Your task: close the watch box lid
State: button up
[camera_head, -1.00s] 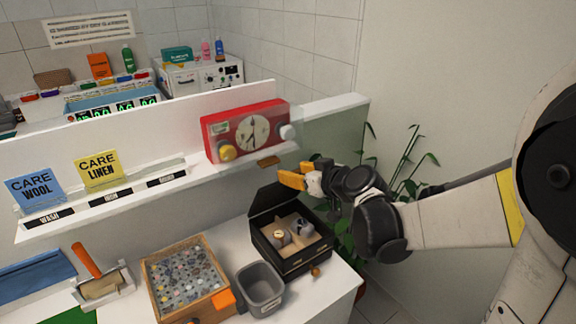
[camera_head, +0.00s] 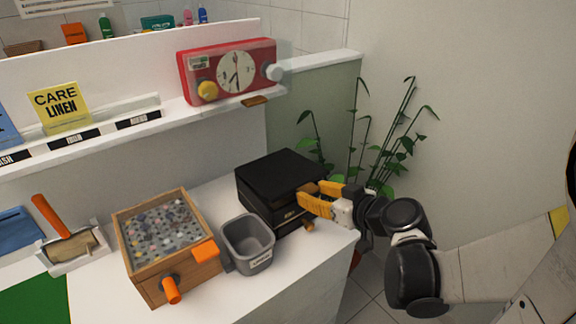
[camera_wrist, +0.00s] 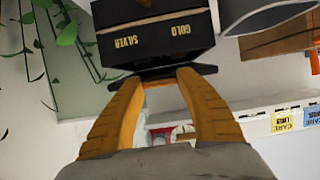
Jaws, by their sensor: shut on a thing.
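The black watch box (camera_head: 292,219) stands on the white counter in the head view. Its lid (camera_head: 280,170) lies down flat over the box, and the inside is hidden. My gripper (camera_head: 312,197) is at the box's front right edge, its yellow fingers at lid height. In the wrist view, the box front (camera_wrist: 155,45) shows upside down with the words GOLD and SILVER. The two fingertips (camera_wrist: 162,76) meet the dark lid edge (camera_wrist: 205,70) and are shut on it, with a gap between the fingers.
A grey bin (camera_head: 248,242) stands just left of the box, with a wooden crank box (camera_head: 165,245) beyond it. A red clock device (camera_head: 232,72) sits on the ledge above. A green plant (camera_head: 385,150) grows behind my gripper.

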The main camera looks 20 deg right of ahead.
jog(key=shift+s+f+b, duration=0.15)
jog(key=shift+f+b, duration=0.55)
jog(key=shift+f, duration=0.45)
jog(key=shift+s+f+b, duration=0.1)
jog(key=shift+f+b, duration=0.6)
jog(key=shift+f, duration=0.45)
jog(key=o, duration=1.4)
jog(key=shift+w, duration=0.1)
jog(key=shift+o, duration=0.2)
jog(key=v, duration=1.2)
jog(key=shift+r, duration=0.1)
